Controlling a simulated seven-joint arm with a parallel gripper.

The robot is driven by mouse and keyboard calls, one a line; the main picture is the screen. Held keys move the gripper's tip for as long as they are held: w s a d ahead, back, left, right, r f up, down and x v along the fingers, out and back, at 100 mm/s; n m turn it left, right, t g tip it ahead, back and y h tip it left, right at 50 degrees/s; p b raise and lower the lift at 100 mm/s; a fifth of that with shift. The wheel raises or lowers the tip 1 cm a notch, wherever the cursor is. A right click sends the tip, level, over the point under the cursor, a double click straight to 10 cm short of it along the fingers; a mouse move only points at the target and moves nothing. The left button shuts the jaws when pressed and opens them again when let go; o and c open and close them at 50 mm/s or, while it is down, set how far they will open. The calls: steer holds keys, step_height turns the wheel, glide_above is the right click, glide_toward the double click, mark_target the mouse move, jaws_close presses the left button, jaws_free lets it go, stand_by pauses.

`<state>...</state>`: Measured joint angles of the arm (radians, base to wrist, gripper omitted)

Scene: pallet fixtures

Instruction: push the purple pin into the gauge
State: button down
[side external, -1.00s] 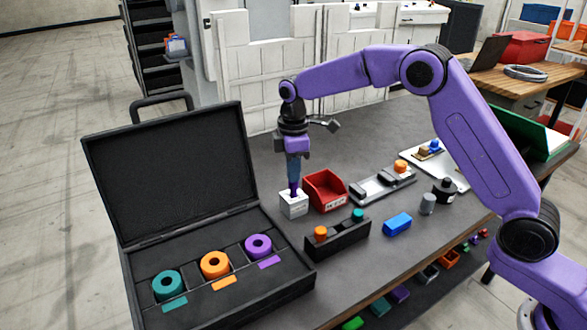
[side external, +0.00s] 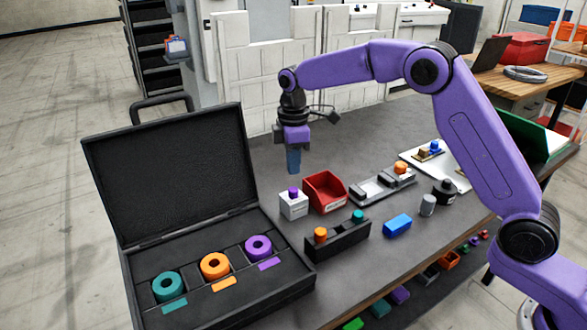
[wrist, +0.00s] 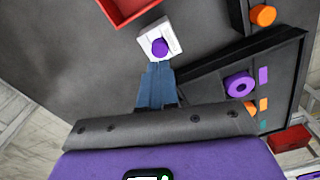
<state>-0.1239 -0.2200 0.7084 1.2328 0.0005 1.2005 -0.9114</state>
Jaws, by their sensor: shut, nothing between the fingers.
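The purple pin (side external: 294,193) stands upright in the top of the white gauge block (side external: 293,208), with its upper end showing above the block. In the wrist view the round purple top of the pin (wrist: 159,47) sits in the white gauge (wrist: 172,34), just beyond my fingertips. My gripper (side external: 293,172) points down with its blue fingers shut and empty, above the block and apart from the pin. The shut fingers also show in the wrist view (wrist: 158,68). How deep the pin sits is hidden inside the block.
A red bin (side external: 325,192) stands right beside the gauge. A black rack (side external: 338,243) with orange and teal pins is in front. An open black case (side external: 200,292) holds teal, orange and purple rings at left. A blue block (side external: 397,224) lies to the right.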

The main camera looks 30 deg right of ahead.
mark_target(293, 189)
step_height(293, 189, up, 5)
steer(key=shift+r, duration=0.2)
stand_by(0.5)
